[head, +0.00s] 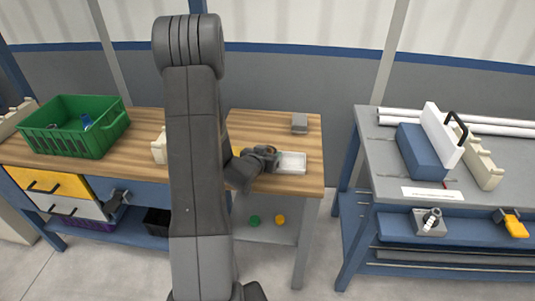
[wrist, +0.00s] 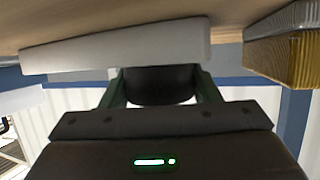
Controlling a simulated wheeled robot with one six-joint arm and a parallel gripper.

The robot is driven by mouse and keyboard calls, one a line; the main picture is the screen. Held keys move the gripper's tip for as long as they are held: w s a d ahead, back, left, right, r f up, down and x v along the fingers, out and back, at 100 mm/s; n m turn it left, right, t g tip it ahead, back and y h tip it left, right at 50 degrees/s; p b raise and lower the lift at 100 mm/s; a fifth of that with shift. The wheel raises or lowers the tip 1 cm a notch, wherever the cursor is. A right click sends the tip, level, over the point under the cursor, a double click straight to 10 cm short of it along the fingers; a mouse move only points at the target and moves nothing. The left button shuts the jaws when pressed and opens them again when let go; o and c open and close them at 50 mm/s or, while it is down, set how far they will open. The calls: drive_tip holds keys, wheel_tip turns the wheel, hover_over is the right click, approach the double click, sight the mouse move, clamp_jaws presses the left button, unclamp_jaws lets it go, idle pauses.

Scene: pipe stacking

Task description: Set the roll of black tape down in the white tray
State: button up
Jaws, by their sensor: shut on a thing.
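The white tray (head: 291,168) lies on the wooden workbench near its right front, just right of my gripper. In the wrist view a pale bar that looks like the tray's side (wrist: 115,50) runs across just beyond the fingers. My gripper (head: 272,156) is low over the bench at the tray's left end. In the wrist view my gripper (wrist: 160,90) is shut on the dark roll of black tape (wrist: 162,86), held between its two green fingers. The tape overlaps the tray's side in that view; I cannot tell whether they touch. In the head view the tape is not clearly distinguishable.
A green crate (head: 75,127) is at the bench's left. A yellow and wood-coloured block (wrist: 290,45) shows at the wrist view's right. A grey bench (head: 400,165) stands right, across a gap. My arm hides the bench's middle.

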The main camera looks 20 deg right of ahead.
drive_tip(key=shift+f, duration=0.2)
drive_tip(key=o, duration=1)
drive_tip(key=shift+o, duration=0.2)
drive_tip(key=shift+r, duration=0.25)
drive_tip(key=v, duration=1.2)
drive_tip(key=shift+s+d, duration=0.1)
